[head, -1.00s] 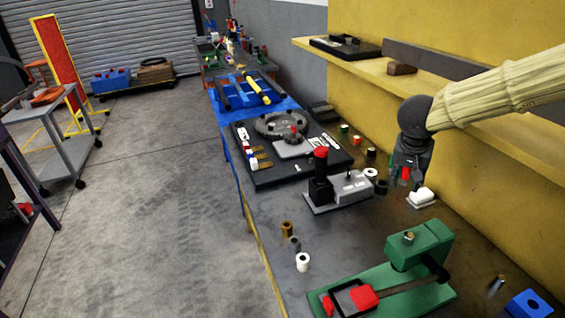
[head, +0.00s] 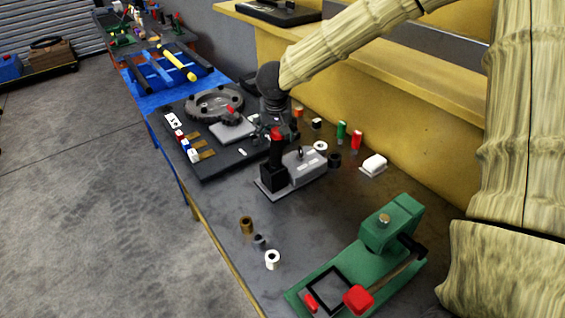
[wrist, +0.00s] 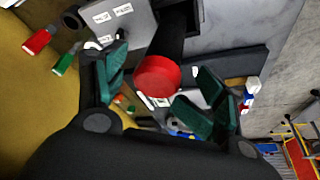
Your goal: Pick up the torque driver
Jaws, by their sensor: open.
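The likely torque driver is a black upright tool with a round red cap (head: 277,133). It stands in a black holder (head: 272,178) on the left end of a grey base block (head: 303,167). In the wrist view the red cap (wrist: 158,77) shows between my teal finger pads, with the dark shaft behind it. My gripper (head: 273,127) is open at the cap's height or just above it, and also shows in the wrist view (wrist: 154,96). I see no clear contact between fingers and cap. The fingers partly blend with the cap in the head view.
Behind are a black board with a round grey fixture (head: 215,101). To the right stand a green cylinder (head: 341,131), a red cylinder (head: 356,140) and a white block (head: 374,165). A green clamp press (head: 392,222) is in front. Small bushings (head: 246,224) stand left; bench between is clear.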

